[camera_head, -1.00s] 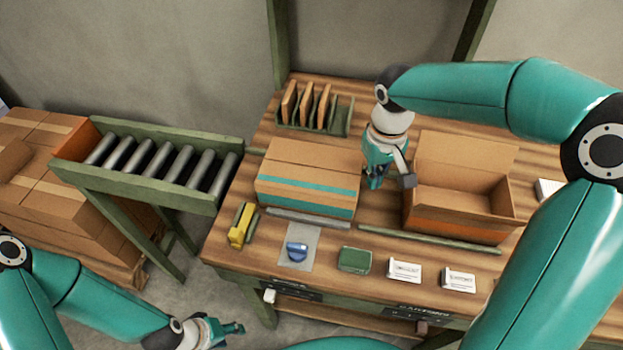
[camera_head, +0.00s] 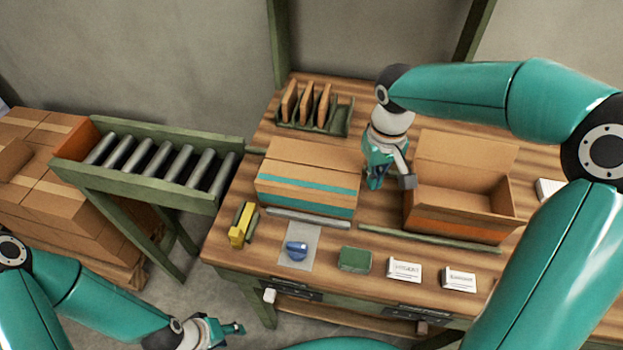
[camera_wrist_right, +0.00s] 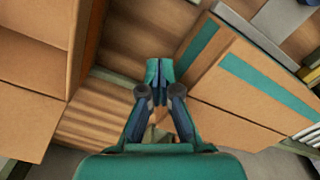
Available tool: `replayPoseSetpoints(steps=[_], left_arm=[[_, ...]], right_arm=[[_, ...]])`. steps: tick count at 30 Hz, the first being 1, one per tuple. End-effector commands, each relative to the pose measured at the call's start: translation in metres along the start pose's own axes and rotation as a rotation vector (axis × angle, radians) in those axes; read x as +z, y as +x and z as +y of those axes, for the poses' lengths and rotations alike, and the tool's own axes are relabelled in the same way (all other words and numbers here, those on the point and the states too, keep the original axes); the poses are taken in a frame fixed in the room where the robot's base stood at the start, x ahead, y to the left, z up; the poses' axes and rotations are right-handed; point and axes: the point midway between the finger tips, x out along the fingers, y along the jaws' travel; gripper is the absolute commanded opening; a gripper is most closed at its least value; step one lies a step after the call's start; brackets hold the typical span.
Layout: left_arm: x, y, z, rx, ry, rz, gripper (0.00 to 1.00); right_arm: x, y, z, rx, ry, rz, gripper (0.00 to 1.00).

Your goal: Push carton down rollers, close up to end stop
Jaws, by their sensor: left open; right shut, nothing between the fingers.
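A closed carton (camera_head: 305,177) with teal tape stripes sits on the wooden table, left of centre in the head view. It also shows in the right wrist view (camera_wrist_right: 235,85). The roller conveyor (camera_head: 165,163) lies to its left, with dark rollers, green side rails and an orange end board (camera_head: 76,140) at its far left end. No carton is on the rollers. My right gripper (camera_head: 375,183) points down just right of the carton, shut and empty; in the wrist view its fingertips (camera_wrist_right: 159,72) are close beside the carton. My left gripper (camera_head: 232,329) is open and empty, low at the left, off the table.
An open carton (camera_head: 460,215) stands right of my right gripper. A rack (camera_head: 335,118) with brown pieces is behind. A yellow tool (camera_head: 241,225), blue item (camera_head: 297,250), green block (camera_head: 355,259) and white cards (camera_head: 404,270) line the front. Stacked cartons (camera_head: 50,195) stand at far left.

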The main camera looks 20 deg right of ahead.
Motion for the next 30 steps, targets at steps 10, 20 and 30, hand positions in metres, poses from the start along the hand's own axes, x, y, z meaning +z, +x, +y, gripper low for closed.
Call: replayPoseSetpoints(steps=[10, 20, 30], left_arm=[[0.0, 0.015, -0.006, 0.0, 0.0, 0.0, 0.48], [0.0, 0.025, -0.009, 0.0, 0.0, 0.0, 0.48], [0.0, 0.024, -0.009, 0.0, 0.0, 0.0, 0.48]], right_arm=[[0.001, 0.02, 0.0, 0.0, 0.001, -0.002, 0.0], [0.001, 0.032, 0.001, 0.0, 0.002, -0.001, 0.0], [0.0, 0.031, 0.0, 0.0, 0.002, -0.001, 0.0]])
